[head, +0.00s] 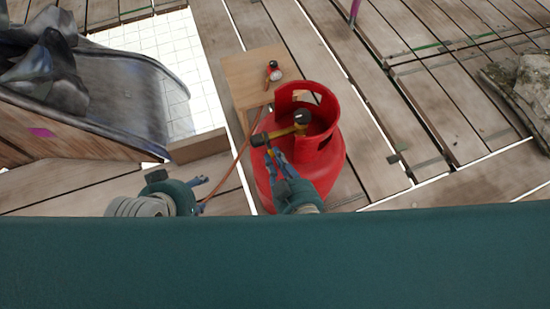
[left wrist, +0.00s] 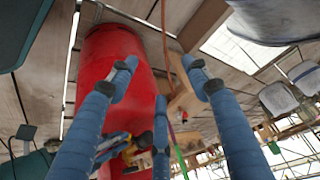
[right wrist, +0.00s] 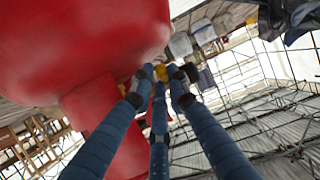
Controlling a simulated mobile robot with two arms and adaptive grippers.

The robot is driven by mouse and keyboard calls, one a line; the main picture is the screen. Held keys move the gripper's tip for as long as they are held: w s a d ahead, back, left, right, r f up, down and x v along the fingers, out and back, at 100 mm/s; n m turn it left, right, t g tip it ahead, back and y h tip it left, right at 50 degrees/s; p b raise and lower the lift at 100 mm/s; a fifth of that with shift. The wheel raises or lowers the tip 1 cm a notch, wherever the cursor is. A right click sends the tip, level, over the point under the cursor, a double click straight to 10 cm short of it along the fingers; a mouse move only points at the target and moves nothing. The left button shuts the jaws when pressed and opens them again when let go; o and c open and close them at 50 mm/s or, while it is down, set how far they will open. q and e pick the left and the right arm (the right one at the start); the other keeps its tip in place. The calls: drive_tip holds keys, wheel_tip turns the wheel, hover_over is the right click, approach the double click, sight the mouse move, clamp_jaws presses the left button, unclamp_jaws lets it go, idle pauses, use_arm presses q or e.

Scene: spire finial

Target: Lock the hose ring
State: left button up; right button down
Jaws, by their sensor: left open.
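The red gas cylinder (head: 315,165) stands upright with an open collar on top. A brass fitting (head: 284,134) with dark knobs at its ends sits at its top. An orange-brown hose (head: 234,168) runs down beside the cylinder; I cannot make out the ring itself. My right gripper (head: 273,156) is at the brass fitting; in the right wrist view its fingers close in around a yellow part (right wrist: 160,72). My left gripper (head: 202,181) is open and empty, left of the cylinder and near the hose. The cylinder (left wrist: 115,70) and hose (left wrist: 166,45) lie beyond its fingers in the left wrist view.
A small wooden stool (head: 245,75) behind the cylinder bears a red gauge-like part (head: 273,70). A dark metal chute (head: 150,90) stands at the left. A rock (head: 520,90) lies at the right. Plank floor between cylinder and rock is mostly clear.

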use_arm(q)
drive_tip(key=shift+w, duration=0.1)
use_arm(e)
drive_tip(key=shift+s+a+f, duration=0.1)
drive_tip(key=shift+a, duration=0.15)
drive_tip(key=shift+a+f+t+b, duration=0.1)
drive_tip(key=shift+f+t+b, duration=0.3)
drive_tip(key=shift+b, duration=0.5)
use_arm(q)
drive_tip(key=w+d+r+t+h+b, duration=0.2)
drive_tip(key=w+d+r+t, duration=0.3)
drive_tip(key=w+r+t, duration=0.55)
use_arm(e)
drive_tip(key=shift+f+t+y, duration=0.3)
drive_tip(key=shift+f+t, duration=0.05)
drive_tip(key=shift+t, duration=0.15)
drive_tip(key=shift+w+a+f+t+b, duration=0.1)
drive_tip(key=shift+w+f+t+b, duration=0.15)
drive_tip(key=shift+t+b, duration=0.4)
drive_tip(key=shift+f+t+y+b, duration=0.1)
drive_tip(key=shift+t+y+b, duration=0.2)
drive_tip(key=shift+b, duration=0.3)
use_arm(q)
wheel_tip(320, 180, up, 18)
drive_tip(key=w+d+t+h, duration=0.2)
drive_tip(key=t+h, duration=0.1)
drive_tip(key=t, duration=0.3)
drive_tip(key=shift+w+m, duration=0.3)
drive_tip(key=shift+w, duration=0.1)
drive_tip(key=shift+d, duration=0.1)
